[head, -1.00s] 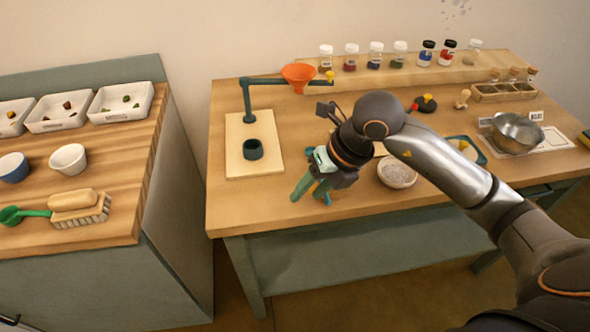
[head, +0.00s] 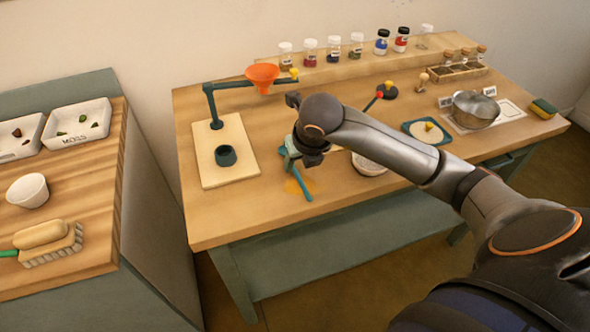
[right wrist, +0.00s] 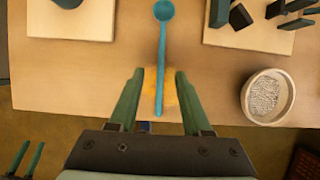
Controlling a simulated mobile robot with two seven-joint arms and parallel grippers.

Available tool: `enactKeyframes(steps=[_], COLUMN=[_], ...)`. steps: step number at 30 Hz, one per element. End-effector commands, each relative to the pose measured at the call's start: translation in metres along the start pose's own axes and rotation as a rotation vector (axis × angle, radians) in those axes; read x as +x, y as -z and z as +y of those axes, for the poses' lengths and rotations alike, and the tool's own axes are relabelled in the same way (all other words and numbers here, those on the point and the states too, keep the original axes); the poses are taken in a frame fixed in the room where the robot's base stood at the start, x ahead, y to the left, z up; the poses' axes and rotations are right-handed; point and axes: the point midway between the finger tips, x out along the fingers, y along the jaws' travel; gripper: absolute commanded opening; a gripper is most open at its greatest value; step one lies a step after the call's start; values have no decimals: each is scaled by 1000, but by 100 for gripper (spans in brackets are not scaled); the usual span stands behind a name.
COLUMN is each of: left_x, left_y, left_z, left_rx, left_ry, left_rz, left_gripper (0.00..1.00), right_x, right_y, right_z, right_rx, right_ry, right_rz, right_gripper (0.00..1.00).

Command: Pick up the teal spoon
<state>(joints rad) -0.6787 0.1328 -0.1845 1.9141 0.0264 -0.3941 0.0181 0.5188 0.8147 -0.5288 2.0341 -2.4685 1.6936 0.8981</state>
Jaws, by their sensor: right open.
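The teal spoon (right wrist: 161,62) lies on the table in the right wrist view, its round bowl at the top and its handle running down between my fingers. Its handle also shows in the head view (head: 303,184), partly hidden by my arm. My right gripper (right wrist: 159,74) is open, with one finger on each side of the handle and nothing gripped. In the head view the right gripper (head: 289,154) hangs over the spoon near the table's front edge. My left gripper (right wrist: 32,146) shows at the lower left of the right wrist view, its fingers apart and empty.
Orange powder (head: 292,187) lies under the handle. A pale board (head: 209,173) with a dark cup (head: 226,156) and funnel stand is left of the gripper. A bowl of grey grains (right wrist: 265,95) stands to the right. Jars line the back shelf.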

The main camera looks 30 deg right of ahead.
Motion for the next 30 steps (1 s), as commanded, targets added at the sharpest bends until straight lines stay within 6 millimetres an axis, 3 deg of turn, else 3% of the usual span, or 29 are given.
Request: enactKeyframes(steps=[9,17,30], left_x=[-4,-4,-4], left_y=[4,4,4], left_z=[1,1,1], left_rx=[-1,-2,-2], left_ry=[0,0,0], left_rz=[0,0,0], left_gripper=[58,58,58], right_x=[42,45,44], right_y=[0,0,-1], right_z=[-2,-2,-2], right_rx=[0,-1,0], right_ry=[-1,-1,-1], right_rz=[2,1,0], right_gripper=[49,49,0])
